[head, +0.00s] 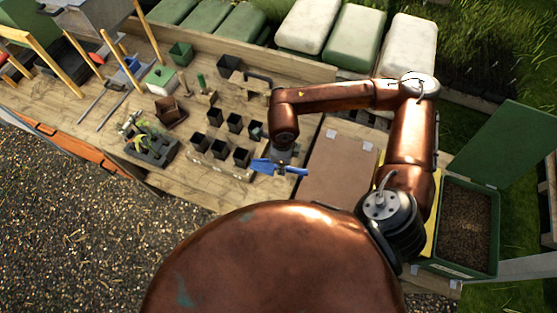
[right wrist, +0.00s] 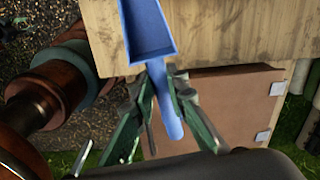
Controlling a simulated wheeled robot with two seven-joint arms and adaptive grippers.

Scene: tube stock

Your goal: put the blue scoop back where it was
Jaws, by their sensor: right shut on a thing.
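The blue scoop (head: 266,166) is in the head view, above the front edge of the wooden bench. My right gripper (head: 282,165) is shut on its handle. In the right wrist view the scoop (right wrist: 148,38) points toward the top of the picture, and its handle runs between the two green fingers of my right gripper (right wrist: 162,98). The scoop looks empty. I cannot tell how far it is above the bench. My left gripper is not in view.
Several black pots (head: 234,123) stand left of my right gripper. A seedling tray (head: 150,148) is further left. A brown board (head: 341,160) lies right of the scoop. A green bin of soil (head: 467,225) stands at the right.

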